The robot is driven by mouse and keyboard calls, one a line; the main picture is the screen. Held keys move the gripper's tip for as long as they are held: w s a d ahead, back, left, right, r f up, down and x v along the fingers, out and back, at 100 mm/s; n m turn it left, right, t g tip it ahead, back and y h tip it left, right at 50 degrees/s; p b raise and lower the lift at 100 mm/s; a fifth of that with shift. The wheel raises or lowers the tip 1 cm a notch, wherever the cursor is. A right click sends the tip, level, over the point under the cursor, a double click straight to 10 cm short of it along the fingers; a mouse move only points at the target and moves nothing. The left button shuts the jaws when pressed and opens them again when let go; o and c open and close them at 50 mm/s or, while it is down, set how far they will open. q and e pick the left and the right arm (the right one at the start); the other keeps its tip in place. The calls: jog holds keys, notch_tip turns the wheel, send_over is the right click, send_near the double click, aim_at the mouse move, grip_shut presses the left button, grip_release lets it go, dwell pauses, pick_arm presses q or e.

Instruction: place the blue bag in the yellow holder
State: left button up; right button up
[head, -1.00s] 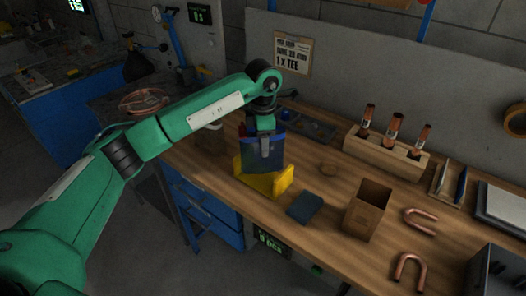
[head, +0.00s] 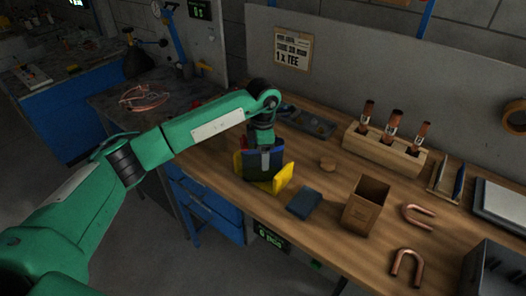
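The dark blue bag (head: 277,160) is upright at the yellow holder (head: 282,180) on the wooden bench, its lower part down between the holder's yellow sides. My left gripper (head: 265,160) comes down from above at the bag's top edge, with a grey finger against the bag's near face. It appears shut on the bag. The far finger is hidden behind the bag. Whether the bag rests on the holder's bottom cannot be seen. My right gripper is not in view.
A dark blue pad (head: 304,203) lies right of the holder, near the bench's front edge. A cardboard box (head: 366,206), bent copper tubes (head: 407,266) and a wooden block with copper fittings (head: 387,148) stand further right. A grey tray (head: 305,122) lies behind.

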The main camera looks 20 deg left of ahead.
pick_arm(q)
jog(key=shift+r, duration=0.1)
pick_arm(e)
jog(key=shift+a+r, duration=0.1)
pick_arm(q)
jog(key=shift+r, duration=0.15)
notch_tip(320, 180, up, 12)
jog(key=b, duration=0.3)
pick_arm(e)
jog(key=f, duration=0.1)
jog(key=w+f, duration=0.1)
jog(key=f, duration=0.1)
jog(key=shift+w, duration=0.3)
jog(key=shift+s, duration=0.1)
